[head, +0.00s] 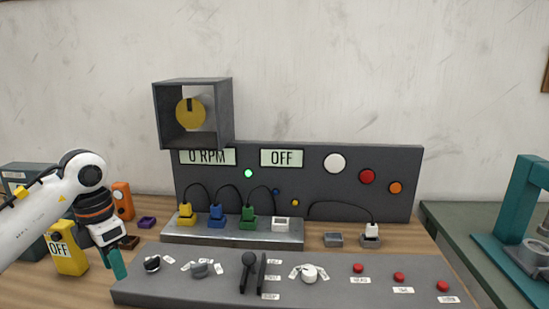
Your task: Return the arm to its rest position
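My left arm comes in from the left edge, white with dark joints. My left gripper (118,264) points down just left of the grey control console (200,290), above the wooden table. Its teal fingertips overlap from this angle, so I cannot tell whether they are open or shut. No object shows between them. My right gripper is not in view.
Behind the gripper stand a yellow box marked OFF (69,262) and an orange box (123,201). A grey panel (300,190) with displays reading 0 RPM and OFF rises at the back. A teal machine (530,210) stands at right.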

